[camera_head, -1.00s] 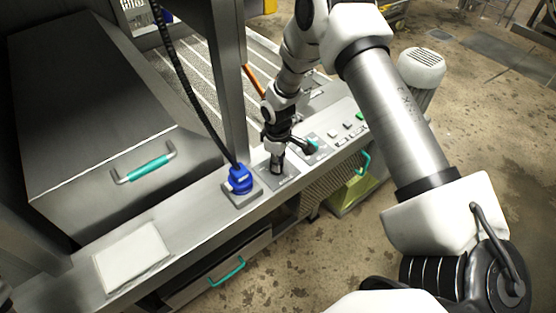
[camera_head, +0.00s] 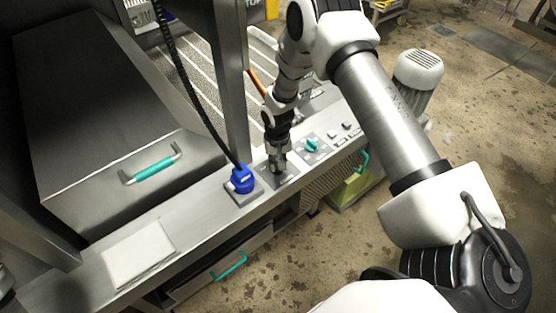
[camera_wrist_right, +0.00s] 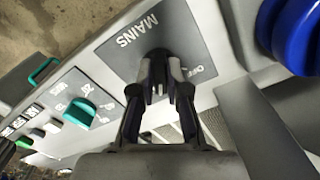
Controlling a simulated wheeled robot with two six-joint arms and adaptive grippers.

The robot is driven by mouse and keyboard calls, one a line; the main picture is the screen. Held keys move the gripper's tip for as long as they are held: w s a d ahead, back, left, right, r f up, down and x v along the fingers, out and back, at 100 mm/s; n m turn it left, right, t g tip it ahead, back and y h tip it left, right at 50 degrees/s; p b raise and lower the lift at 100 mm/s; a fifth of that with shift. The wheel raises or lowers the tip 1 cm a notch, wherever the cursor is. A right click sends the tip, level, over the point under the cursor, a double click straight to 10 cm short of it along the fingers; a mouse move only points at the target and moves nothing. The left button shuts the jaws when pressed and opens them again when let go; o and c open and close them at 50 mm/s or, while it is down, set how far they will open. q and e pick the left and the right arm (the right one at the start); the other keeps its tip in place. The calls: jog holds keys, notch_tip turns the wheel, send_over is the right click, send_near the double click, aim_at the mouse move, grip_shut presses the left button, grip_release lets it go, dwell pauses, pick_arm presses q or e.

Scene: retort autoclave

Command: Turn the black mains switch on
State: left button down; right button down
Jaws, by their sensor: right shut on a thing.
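The mains switch plate (camera_wrist_right: 122,42), grey and lettered MAINS, shows in the right wrist view with an OFF mark beside the fingers. In the head view the plate (camera_head: 291,178) lies on the panel ledge right of the blue plug. My right gripper (camera_wrist_right: 160,88) is shut on the black mains switch at the plate's middle, and its fingers hide most of the switch. In the head view the right gripper (camera_head: 277,168) points down onto the plate. My left gripper is not in view.
A blue plug (camera_head: 241,180) with a black cable stands close left of the plate. A teal knob (camera_head: 312,146) and several buttons lie to the right. A drawer with a teal handle (camera_head: 230,266) is below, and a white pad (camera_head: 138,254) lies at the left.

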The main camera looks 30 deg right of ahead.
jog(key=shift+a+f+m+p, duration=0.1)
jog(key=shift+m+p, duration=0.45)
jog(key=shift+m, duration=0.85)
jog(key=shift+s, duration=0.1)
jog(key=c, duration=1.2)
grip_release()
jog(key=shift+o, duration=0.2)
jog(key=shift+r, duration=0.2)
notch_tip(320, 180, up, 12)
jog(key=shift+f, duration=0.2)
